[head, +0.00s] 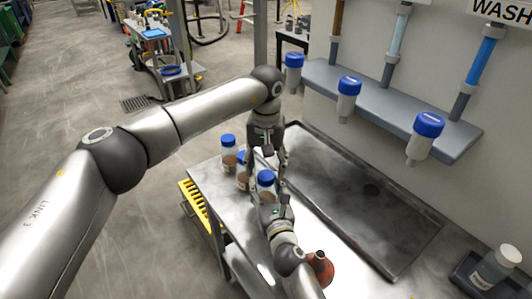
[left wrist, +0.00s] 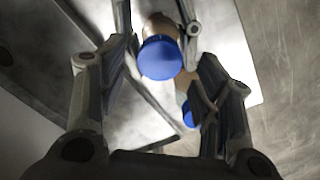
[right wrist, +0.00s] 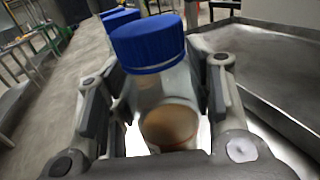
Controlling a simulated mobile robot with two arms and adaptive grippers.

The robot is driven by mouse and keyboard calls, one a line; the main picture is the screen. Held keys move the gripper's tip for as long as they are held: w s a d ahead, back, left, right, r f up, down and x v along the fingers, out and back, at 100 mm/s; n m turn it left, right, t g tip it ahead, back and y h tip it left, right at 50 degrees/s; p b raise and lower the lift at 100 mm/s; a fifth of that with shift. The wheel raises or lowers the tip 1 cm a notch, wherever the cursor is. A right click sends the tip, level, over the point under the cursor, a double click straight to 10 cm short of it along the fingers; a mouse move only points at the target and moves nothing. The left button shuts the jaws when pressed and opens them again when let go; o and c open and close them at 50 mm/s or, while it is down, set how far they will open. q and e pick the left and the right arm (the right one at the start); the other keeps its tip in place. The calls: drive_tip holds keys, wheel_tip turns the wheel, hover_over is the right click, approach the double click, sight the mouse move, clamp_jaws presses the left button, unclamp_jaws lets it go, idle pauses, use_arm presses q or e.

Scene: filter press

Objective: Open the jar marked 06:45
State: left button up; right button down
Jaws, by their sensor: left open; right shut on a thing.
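A clear jar with a blue cap (right wrist: 147,45) and brownish contents stands between the fingers of my right gripper (right wrist: 163,110), which is shut on its body. The same jar (head: 265,180) shows in the head view at the bench edge. No time marking is readable. My left gripper (head: 268,160) points down, open, close to the held jar. In the left wrist view a blue-capped jar (left wrist: 160,57) lies between its open fingers, apparently without contact; I cannot tell for sure which jar it is. Two more blue-capped jars (head: 228,142) (head: 243,172) stand behind the held one.
A shallow metal basin (head: 400,235) fills the bench to the right. A red-brown flask (head: 320,268) stands near my right arm. Blue-capped bottles (head: 348,90) hang along a wall shelf (head: 390,95). A white-capped bottle (head: 495,265) sits in a dark tray at far right.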

sight(266, 178)
use_arm(q)
drive_tip(key=shift+f, duration=1.3)
use_arm(e)
drive_tip(key=shift+f, duration=0.1)
